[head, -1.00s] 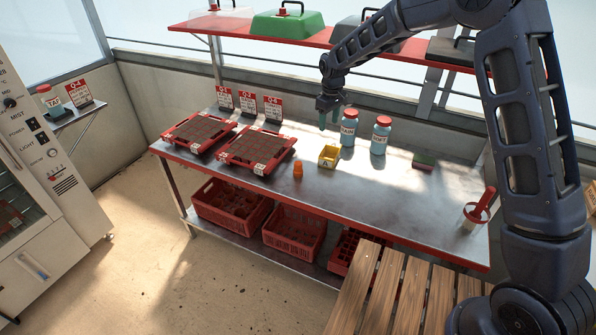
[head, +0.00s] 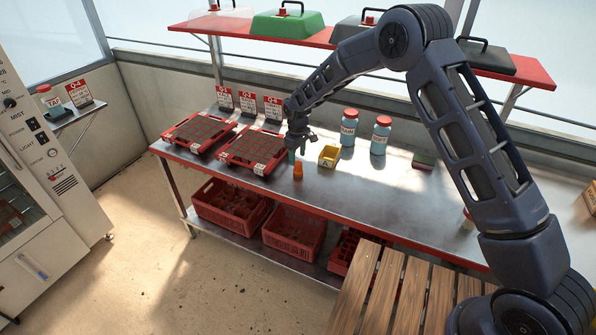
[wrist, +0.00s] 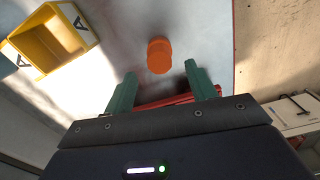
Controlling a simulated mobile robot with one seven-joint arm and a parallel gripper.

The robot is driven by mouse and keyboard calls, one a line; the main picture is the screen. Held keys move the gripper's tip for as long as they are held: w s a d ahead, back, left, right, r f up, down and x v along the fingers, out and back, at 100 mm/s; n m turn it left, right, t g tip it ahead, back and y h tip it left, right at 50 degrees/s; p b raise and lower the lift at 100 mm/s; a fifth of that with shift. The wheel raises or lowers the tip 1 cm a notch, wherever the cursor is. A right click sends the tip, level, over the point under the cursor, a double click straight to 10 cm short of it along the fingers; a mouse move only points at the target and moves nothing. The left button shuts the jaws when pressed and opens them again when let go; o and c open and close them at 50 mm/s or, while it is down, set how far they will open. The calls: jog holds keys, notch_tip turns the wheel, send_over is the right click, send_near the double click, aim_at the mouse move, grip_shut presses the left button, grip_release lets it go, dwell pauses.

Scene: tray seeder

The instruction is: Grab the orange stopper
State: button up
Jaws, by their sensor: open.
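The orange stopper (head: 298,171) stands on the metal bench near its front edge, between the right seed tray and the yellow bin. In the wrist view the stopper (wrist: 160,55) lies beyond the fingertips, roughly centred between them and free of both. My gripper (head: 296,155) is above and just behind the stopper in the head view, pointing down. In the wrist view its two green fingers (wrist: 165,85) are spread apart with nothing between them.
The yellow bin (head: 329,157) marked A is close to the right of the gripper; it also shows in the wrist view (wrist: 50,42). A red seed tray (head: 255,150) is close on the left. Blue bottles (head: 348,128) stand behind. The bench's right part (head: 390,190) is mostly clear.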

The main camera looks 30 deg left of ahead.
aim_at(298, 163)
jog(key=shift+d+f, duration=0.15)
jog(key=shift+f, duration=2.55)
jog(key=shift+c, duration=0.5)
jog(key=c, duration=0.9)
jog(key=shift+o, duration=0.2)
jog(key=shift+r, duration=0.15)
